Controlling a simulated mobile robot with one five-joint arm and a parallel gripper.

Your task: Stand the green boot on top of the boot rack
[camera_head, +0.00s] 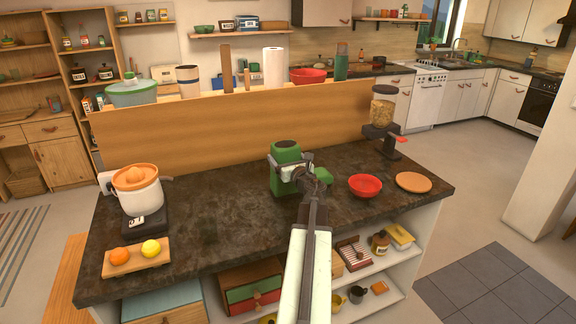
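The green boot (286,152) is upright at the middle of the dark countertop, its opening up. Green also shows to the right of my gripper, perhaps its toe. My gripper (292,172) is at the boot, with grey finger parts across its front. The gripper hides part of the boot, and I cannot tell whether the fingers are closed on it or whether its sole touches the counter. A slatted red-brown rack (354,253) on the shelf below the counter may be the boot rack; I cannot be sure.
On the counter (215,215) stand a white pot (138,190) on a scale, a board (136,257) with two fruits, a red bowl (365,186), an orange disc (413,182) and a jar dispenser (382,120). A raised wooden panel (230,128) runs behind. The left-centre counter is clear.

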